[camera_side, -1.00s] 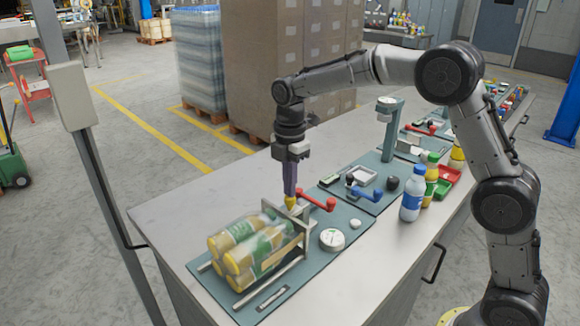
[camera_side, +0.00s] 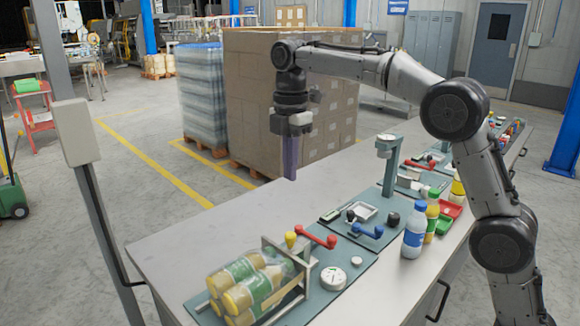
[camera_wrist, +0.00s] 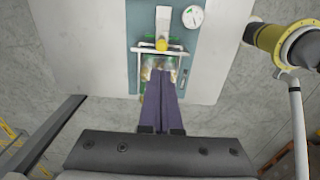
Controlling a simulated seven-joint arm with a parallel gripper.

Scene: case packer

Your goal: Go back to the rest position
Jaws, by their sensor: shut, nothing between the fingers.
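My gripper (camera_side: 290,177) hangs in the air above the grey bench (camera_side: 190,232), pointing down, its purple fingers shut with nothing between them. In the wrist view the closed fingers (camera_wrist: 164,75) reach up the middle of the picture. Below it, toward the front of the bench, a clear-wrapped pack of bottles with yellow caps (camera_side: 246,282) lies on its side in a metal frame on a green plate. A yellow knob (camera_side: 291,239) tops the frame. My gripper is clear of the pack and the frame.
A red-handled lever (camera_side: 318,238) and a round dial (camera_side: 333,278) are by the frame. Bottles (camera_side: 414,230) and a post with a head (camera_side: 388,160) stand farther right along the bench. Stacked cartons (camera_side: 255,95) stand on a pallet behind. Air around my gripper is free.

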